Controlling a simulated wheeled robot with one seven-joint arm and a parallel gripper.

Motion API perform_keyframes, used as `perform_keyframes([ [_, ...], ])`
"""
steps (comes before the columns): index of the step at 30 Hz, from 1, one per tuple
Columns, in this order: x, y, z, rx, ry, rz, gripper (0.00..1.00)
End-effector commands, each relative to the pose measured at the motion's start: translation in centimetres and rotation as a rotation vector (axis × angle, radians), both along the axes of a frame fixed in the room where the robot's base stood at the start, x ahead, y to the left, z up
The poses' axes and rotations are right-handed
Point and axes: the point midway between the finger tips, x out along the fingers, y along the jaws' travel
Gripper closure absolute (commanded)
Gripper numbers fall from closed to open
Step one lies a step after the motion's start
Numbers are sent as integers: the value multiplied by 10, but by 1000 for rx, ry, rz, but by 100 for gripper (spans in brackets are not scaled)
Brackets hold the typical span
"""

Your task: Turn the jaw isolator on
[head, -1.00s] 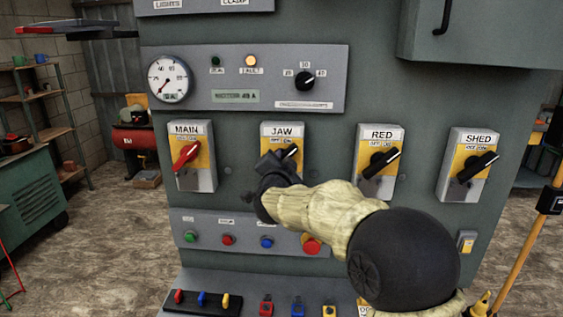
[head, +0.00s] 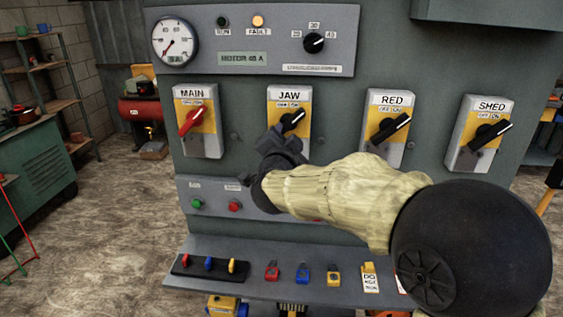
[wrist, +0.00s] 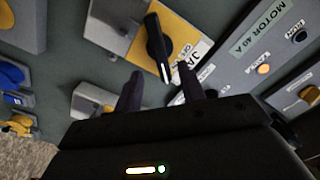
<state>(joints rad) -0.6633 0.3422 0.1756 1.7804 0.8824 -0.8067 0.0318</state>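The jaw isolator is a grey box with a yellow plate (head: 273,105) labelled JAW, OFF and ON, second from the left on the panel. Its black handle (head: 293,121) has a white stripe and points up and to the right in the head view. My gripper (head: 281,143) is just below and in front of that handle, covering the lower part of the box. In the wrist view the two fingers (wrist: 158,86) are apart with nothing held. The handle (wrist: 158,47) shows ahead of the gap, its striped end between the fingertips. I cannot tell whether they touch it.
The red-handled MAIN isolator (head: 192,119) is to the left; RED (head: 389,128) and SHED (head: 489,136) are to the right. A gauge (head: 174,39) and selector knob (head: 313,43) sit above.

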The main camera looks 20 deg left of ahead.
Motion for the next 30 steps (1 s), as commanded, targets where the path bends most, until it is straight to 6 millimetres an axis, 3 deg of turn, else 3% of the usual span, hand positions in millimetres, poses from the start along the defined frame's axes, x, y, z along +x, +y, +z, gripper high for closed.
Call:
perform_keyframes([
  [9,-64,-15,-1,-1,0,3,60],
  [13,-82,-20,-1,1,0,1,60],
  [18,-93,-22,-1,0,1,-1,60],
  [30,-92,-22,-1,0,1,0,60],
])
